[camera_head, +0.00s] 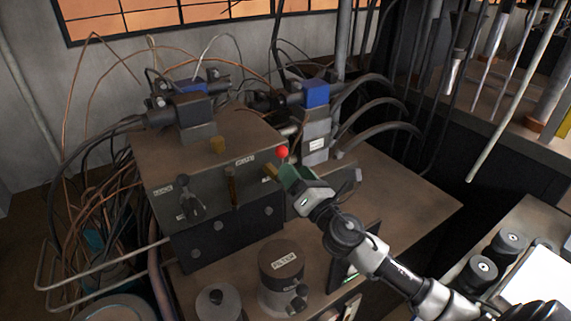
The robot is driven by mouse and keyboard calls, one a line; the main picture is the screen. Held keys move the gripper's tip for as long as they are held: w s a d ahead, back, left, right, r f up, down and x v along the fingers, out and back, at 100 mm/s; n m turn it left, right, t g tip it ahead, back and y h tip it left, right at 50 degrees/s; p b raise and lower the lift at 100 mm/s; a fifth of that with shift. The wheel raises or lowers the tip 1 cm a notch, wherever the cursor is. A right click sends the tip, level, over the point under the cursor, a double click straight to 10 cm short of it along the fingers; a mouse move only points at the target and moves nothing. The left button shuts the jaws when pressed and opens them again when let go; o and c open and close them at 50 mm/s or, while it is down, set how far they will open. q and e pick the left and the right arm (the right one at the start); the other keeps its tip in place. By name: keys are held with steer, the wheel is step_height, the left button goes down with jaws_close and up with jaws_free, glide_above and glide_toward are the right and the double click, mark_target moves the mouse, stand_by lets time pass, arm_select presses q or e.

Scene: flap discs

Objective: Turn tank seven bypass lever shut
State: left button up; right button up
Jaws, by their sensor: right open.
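A brown metal box (205,165) with levers and small labels stands on the bench. A dark lever (188,198) is at the left of its front, and a brass upright lever (230,185) is near the middle. A red ball knob (282,152) is at its right end. The labels are too small to read, so I cannot tell which lever is the bypass. My right gripper (278,173) is open at the box's right end, just below the red knob, beside a small brass piece (270,170). I cannot tell whether they touch. My left gripper is not in view.
A canister marked FILTER (281,278) and a smaller grey one (217,302) stand in front of the box. Cables and copper wires crowd its left side and back. A blue-topped valve block (316,125) stands behind. The bench (410,200) is bare at right.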

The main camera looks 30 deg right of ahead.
steer(key=b+v, duration=0.1)
steer(key=v, duration=0.2)
steer(key=shift+s+f, duration=0.1)
steer(key=shift+s, duration=0.2)
steer(key=shift+f, duration=0.1)
